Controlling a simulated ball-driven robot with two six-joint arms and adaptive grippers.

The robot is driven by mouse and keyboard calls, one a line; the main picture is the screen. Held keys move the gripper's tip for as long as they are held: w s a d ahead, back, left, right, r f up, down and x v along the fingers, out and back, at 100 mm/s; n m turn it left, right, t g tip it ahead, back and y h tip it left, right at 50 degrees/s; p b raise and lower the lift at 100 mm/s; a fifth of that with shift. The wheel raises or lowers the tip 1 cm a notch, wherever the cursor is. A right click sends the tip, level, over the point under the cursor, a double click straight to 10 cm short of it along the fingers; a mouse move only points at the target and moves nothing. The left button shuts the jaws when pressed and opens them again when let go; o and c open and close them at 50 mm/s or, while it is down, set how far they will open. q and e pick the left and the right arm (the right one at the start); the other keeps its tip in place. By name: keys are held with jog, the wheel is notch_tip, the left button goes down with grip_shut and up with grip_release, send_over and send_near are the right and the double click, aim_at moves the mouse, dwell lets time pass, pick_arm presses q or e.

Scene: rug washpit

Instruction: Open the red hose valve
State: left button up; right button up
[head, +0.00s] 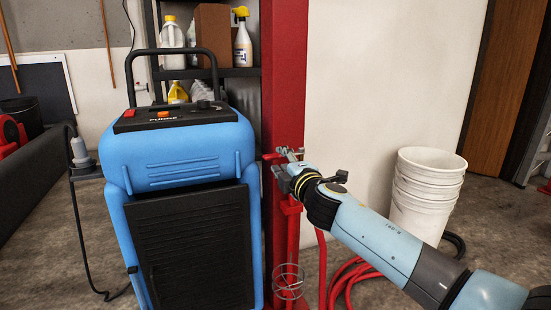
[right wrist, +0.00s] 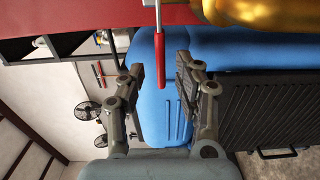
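The red valve lever (right wrist: 160,62) has a red grip on a bare metal stem in the right wrist view. A gold-coloured rounded part (right wrist: 265,16), perhaps the valve body, is at the top right there. My right gripper (right wrist: 160,70) is open, with one finger on each side of the lever's grip and visible gaps to both. In the head view my right gripper (head: 284,160) is at the red post, where it hides most of the valve. My left gripper is not in view.
A blue machine (head: 188,150) with a black handle stands close left of the red post (head: 284,80). Red hose (head: 352,280) lies on the floor behind my right arm. Stacked white buckets (head: 428,190) stand to the right. Shelves with bottles (head: 243,40) are behind.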

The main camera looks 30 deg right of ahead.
aim_at(279, 158)
jog(key=x, duration=0.4)
jog(key=shift+f, duration=0.1)
grip_shut()
dwell(0.4)
